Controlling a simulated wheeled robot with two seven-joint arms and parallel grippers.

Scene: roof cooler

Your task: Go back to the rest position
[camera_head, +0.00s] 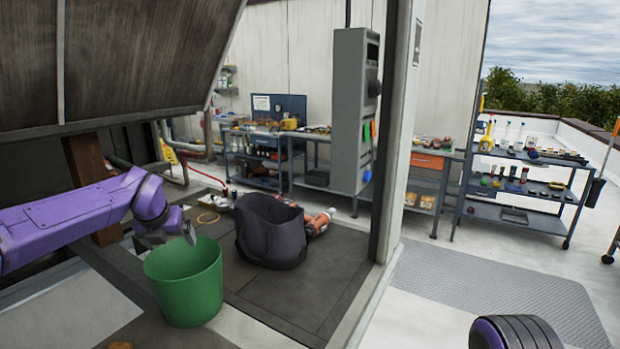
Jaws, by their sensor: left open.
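My left arm, purple, comes in from the left. Its gripper (188,234) is at the rim of a green bucket (184,289), pointing down and to the right; the jaws are small in the view and look open with nothing between them. I cannot tell whether they touch the rim. A round, dark, ribbed part with purple edges at the bottom right is part of my right arm. My right gripper is not in view.
A black bag (270,232) stands right of the bucket on dark floor panels. A raised panel (120,60) overhangs my left arm. A grey post (398,130) stands right of the bag. Shelves (520,190) hold bottles at right. A grey mat (490,285) lies clear.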

